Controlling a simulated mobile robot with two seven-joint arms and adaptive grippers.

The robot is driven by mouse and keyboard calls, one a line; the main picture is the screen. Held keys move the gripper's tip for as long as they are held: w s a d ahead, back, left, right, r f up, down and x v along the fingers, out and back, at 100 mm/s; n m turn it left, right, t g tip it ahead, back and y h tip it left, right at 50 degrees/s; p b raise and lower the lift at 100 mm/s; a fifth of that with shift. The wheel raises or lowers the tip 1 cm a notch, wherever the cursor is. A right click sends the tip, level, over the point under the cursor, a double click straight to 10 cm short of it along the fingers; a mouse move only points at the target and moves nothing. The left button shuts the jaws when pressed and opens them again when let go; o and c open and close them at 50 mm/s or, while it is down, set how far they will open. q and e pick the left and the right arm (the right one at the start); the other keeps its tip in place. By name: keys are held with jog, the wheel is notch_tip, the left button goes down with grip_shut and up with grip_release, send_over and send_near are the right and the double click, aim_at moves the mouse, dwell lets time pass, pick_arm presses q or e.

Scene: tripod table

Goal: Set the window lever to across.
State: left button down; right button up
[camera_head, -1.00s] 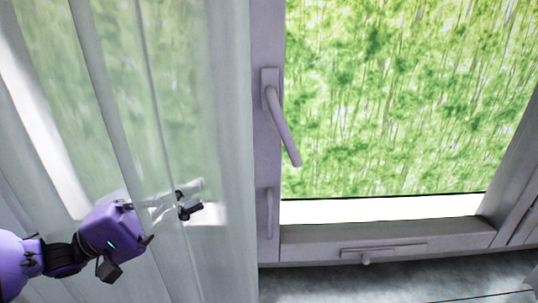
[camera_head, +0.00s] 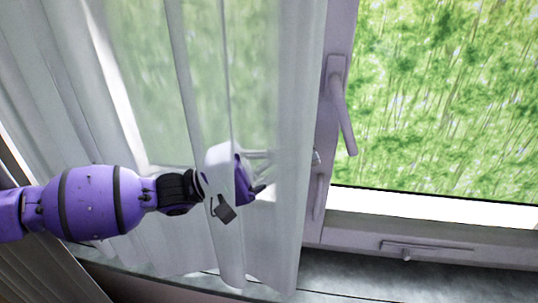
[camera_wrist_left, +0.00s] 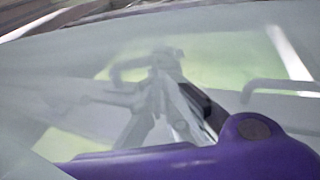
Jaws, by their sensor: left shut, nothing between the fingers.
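The window lever (camera_head: 344,115) is a grey handle on a plate on the window frame's left upright. It hangs mostly downward, its free end angled to the right over the pane. My left gripper (camera_head: 315,157) reaches in from the left through the sheer white curtain (camera_head: 290,90). The curtain veils its fingers; a small pale tip seems to show at the curtain's edge, left of and below the lever's free end, apart from it. It is shut and empty. In the left wrist view the gripper (camera_wrist_left: 165,60) looks hazy behind the cloth. I cannot make out the lever there for sure.
A smaller vertical handle (camera_head: 320,197) sits lower on the same upright. A horizontal latch (camera_head: 425,247) is on the bottom rail. The grey sill (camera_head: 400,275) below is bare. The space before the pane, right of the lever, is free.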

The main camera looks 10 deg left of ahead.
aim_at(338, 110)
pick_arm(q)
jog(key=x, duration=0.4)
jog(key=shift+d+p, duration=0.15)
jog(key=shift+p, duration=0.25)
jog(key=shift+d, duration=0.1)
jog(key=shift+d+t+h, duration=0.2)
jog(key=shift+t+h, duration=0.1)
